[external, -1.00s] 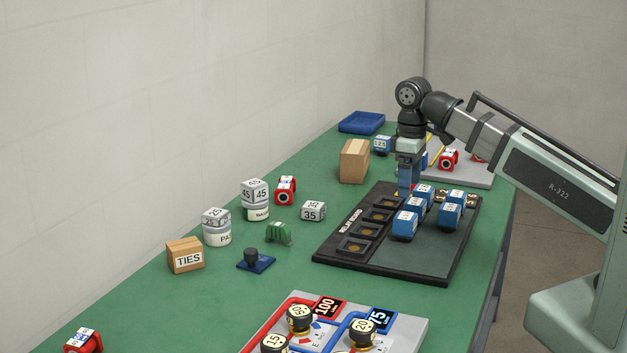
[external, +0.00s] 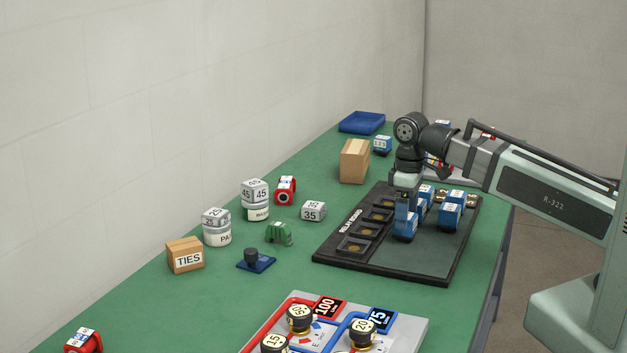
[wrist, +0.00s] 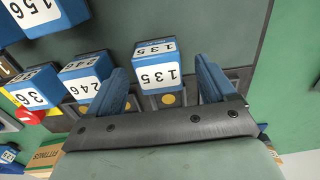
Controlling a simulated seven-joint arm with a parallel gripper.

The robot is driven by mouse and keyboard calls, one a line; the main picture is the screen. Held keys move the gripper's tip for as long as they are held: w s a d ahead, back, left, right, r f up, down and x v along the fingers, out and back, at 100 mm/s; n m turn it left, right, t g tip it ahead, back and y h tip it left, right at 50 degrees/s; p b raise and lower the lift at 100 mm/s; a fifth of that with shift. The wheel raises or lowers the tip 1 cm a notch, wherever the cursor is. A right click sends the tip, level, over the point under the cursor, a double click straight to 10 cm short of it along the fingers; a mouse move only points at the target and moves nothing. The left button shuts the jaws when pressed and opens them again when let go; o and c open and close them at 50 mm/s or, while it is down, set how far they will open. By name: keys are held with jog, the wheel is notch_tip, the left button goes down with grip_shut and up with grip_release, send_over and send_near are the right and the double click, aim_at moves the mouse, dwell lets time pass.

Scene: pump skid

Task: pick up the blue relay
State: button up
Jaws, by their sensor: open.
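Several blue relays with white number labels stand on the black relay board (external: 335,262). My gripper (external: 404,222) is low over the board, pointing down at the nearest left blue relay (external: 404,234). In the wrist view my gripper (wrist: 159,68) is open, with one blue finger on each side of a blue relay labelled 135 (wrist: 157,71). No grip on it shows. A blue relay labelled 246 (wrist: 86,77) stands just outside the left finger. Another blue relay (external: 449,216) stands to the right on the board. The gripper partly hides the relays behind it.
Empty sockets (external: 355,246) line the board's left side. A cardboard box (external: 354,161), a blue tray (external: 361,122) and a small blue block (external: 382,144) stand beyond. A valve panel (external: 405,325) lies in front.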

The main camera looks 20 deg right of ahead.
jog(key=shift+w+f, duration=0.1)
jog(key=shift+f, duration=1.6)
jog(key=c, duration=1.1)
jog(key=shift+r, duration=0.15)
jog(key=shift+c, duration=0.2)
